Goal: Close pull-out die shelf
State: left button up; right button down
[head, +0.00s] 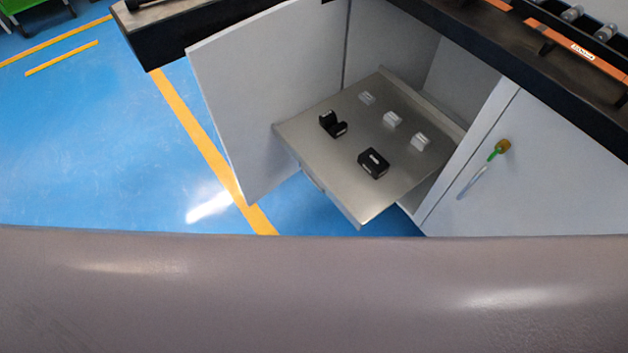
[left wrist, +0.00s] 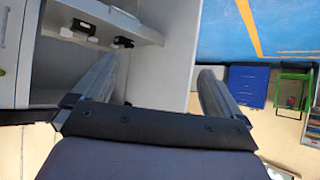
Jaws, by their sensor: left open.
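The pull-out die shelf (head: 345,165) is a grey metal tray standing out of the open cabinet in the head view. It carries a black notched die (head: 333,124), a black block die (head: 374,163) and several small clear-white blocks (head: 392,118). In the left wrist view the shelf (left wrist: 146,36) shows at the upper left, with dark and white pieces on it. My left gripper (left wrist: 158,64) is open, its two fingers wide apart, with a pale cabinet panel showing between them. Contact cannot be told. Neither gripper shows in the head view.
The white cabinet door (head: 262,95) stands open left of the shelf. The dark worktop (head: 480,45) overhangs the cabinet. Blue floor (head: 100,150) at the left is clear. A blue bin (left wrist: 248,87) shows in the wrist view.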

aim_at(331, 164)
jog(key=i, duration=0.4)
jog(key=i+j+z, duration=0.15)
jog(key=i, duration=0.25)
jog(key=z, duration=1.7)
